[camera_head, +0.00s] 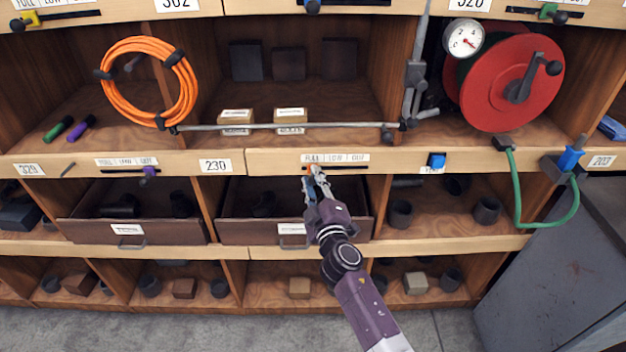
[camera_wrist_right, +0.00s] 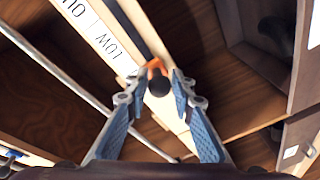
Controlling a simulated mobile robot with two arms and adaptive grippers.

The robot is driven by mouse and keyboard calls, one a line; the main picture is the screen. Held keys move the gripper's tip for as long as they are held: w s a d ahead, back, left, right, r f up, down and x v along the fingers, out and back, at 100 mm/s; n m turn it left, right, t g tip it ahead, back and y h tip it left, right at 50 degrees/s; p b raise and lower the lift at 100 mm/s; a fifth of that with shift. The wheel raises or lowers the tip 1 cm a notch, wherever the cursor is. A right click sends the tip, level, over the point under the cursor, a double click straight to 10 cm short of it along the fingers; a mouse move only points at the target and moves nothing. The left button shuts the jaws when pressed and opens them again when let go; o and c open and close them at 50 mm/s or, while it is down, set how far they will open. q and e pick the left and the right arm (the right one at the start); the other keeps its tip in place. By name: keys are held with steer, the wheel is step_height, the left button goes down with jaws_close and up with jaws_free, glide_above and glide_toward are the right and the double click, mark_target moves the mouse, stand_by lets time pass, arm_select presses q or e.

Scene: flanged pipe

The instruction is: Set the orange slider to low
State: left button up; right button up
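The orange slider (camera_wrist_right: 154,64) with its black round knob (camera_wrist_right: 159,83) shows in the right wrist view, past the LOW marking (camera_wrist_right: 106,40) on the side away from OUT. In the head view, the FULL/LOW/OUT label (camera_head: 336,157) is on the middle shelf edge; the slider there is small and mostly hidden by my gripper, near the FULL end. My right gripper (camera_head: 314,180) is just in front of the slider. In the wrist view its fingers (camera_wrist_right: 157,90) are open, one on each side of the knob, with gaps to it. My left gripper is not in view.
A purple slider (camera_head: 149,172) sits on the same edge to the left, a blue knob (camera_head: 436,160) to the right. A grey rod (camera_head: 290,126) runs above the edge. A drawer (camera_head: 265,232) stands out below. A green hose (camera_head: 519,190) hangs at the right.

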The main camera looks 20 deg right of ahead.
jaws_close()
steer(key=d, duration=0.2)
steer(key=s+d, duration=0.1)
steer(key=d, duration=0.1)
steer(key=s+d, duration=0.1)
steer(key=d, duration=0.1)
steer(key=shift+d+p, duration=0.15)
steer(key=shift+p, duration=0.25)
steer(key=shift+w+a, duration=0.1)
steer(key=shift+a, duration=0.15)
steer(key=o, duration=0.5)
jaws_free()
steer(key=shift+a, duration=0.15)
steer(key=s, duration=1.2)
steer(key=shift+a, duration=0.4)
